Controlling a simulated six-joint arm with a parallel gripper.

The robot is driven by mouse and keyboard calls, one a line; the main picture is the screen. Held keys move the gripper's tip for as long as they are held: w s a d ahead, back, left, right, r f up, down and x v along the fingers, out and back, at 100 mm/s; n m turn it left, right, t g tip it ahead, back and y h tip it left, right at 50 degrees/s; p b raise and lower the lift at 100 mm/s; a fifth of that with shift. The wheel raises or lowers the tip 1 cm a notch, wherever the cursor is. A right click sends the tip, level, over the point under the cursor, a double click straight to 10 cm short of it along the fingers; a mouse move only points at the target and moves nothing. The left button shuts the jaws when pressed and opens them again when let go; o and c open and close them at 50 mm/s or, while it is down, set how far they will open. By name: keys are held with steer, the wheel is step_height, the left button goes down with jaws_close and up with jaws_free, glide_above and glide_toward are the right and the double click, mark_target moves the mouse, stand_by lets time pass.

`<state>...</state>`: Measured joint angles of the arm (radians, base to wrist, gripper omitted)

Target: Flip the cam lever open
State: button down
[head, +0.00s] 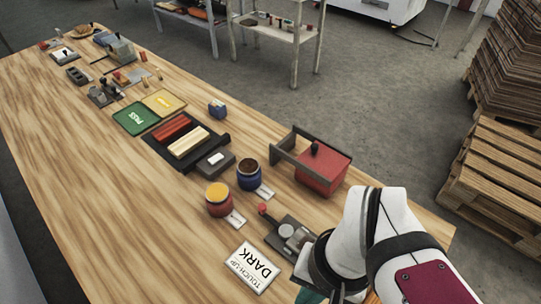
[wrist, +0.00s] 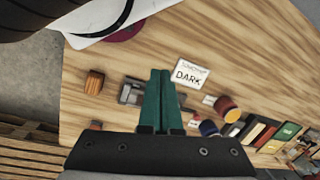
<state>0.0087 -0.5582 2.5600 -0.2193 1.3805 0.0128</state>
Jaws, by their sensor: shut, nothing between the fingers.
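The cam lever fixture (head: 291,233) is a dark plate with round grey metal parts on the wooden table in the head view. Its lever ends in a red knob (head: 262,208) at the upper left of the plate. In the wrist view the grey fixture (wrist: 130,94) shows beside and behind my gripper (wrist: 160,72), whose teal fingers are together and empty. The fingers hide part of the fixture. In the head view my arm covers the fixture's right side, and only a bit of teal finger shows. I cannot tell whether the fingers touch the lever.
A "TOUCH-UP DARK" card (head: 251,268) lies beside the fixture. An orange-topped jar (head: 218,205) and a blue jar (head: 249,180) stand close behind it. A red box (head: 322,172) stands at the table's right edge. A brown block (wrist: 95,82) shows in the wrist view.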

steer(key=w+a+f+n+h, duration=0.25)
steer(key=w+n+h, duration=0.3)
steer(key=n, duration=0.35)
steer(key=w+a+f+n+h, duration=0.1)
steer(key=w+f+n+h, duration=0.25)
steer(key=w+n, duration=0.45)
steer(key=w+a+f+n+t, duration=0.1)
steer(key=a+f+n+t, duration=0.2)
steer(key=a+n, duration=0.4)
steer(key=a+f+n+t+h, duration=0.1)
steer(key=a+f+n+t, duration=0.3)
steer(key=a+n, duration=0.3)
steer(key=shift+w+n+t, duration=0.35)
steer(key=shift+n+t, duration=0.45)
